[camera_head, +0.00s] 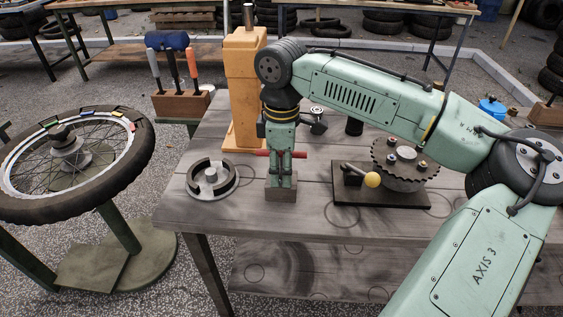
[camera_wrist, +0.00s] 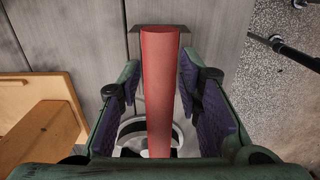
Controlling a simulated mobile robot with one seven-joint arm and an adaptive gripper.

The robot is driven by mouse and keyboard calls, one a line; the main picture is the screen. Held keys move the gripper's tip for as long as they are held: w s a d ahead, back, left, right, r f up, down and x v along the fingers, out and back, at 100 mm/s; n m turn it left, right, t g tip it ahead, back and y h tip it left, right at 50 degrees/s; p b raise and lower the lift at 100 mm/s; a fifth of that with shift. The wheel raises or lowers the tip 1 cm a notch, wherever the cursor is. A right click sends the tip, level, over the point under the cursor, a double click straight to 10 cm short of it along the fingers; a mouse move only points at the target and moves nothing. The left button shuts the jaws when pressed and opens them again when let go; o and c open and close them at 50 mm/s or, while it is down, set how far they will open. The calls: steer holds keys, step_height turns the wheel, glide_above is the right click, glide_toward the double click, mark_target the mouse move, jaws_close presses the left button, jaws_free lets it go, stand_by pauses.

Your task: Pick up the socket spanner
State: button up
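A red bar (camera_wrist: 160,85), which I take to be the handle of the socket spanner, runs lengthwise between my gripper's fingers in the wrist view. In the head view the red handle (camera_head: 300,154) sticks out on both sides of my gripper (camera_head: 281,172). My gripper points down, its fingers on either side of the bar. A gap shows beside the bar in the wrist view, so the fingers look open. The rest of the spanner is hidden by the fingers. A small grey block (camera_head: 281,194) sits on the table just below the fingertips.
On the table (camera_head: 330,226), a round grey fixture (camera_head: 213,180) stands left, and a tall wooden post (camera_head: 243,90) behind left. A wheel (camera_head: 75,165) on a stand is far left.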

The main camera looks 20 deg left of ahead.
steer(key=shift+f, duration=0.1)
steer(key=shift+c, duration=0.2)
jaws_close()
stand_by(0.7)
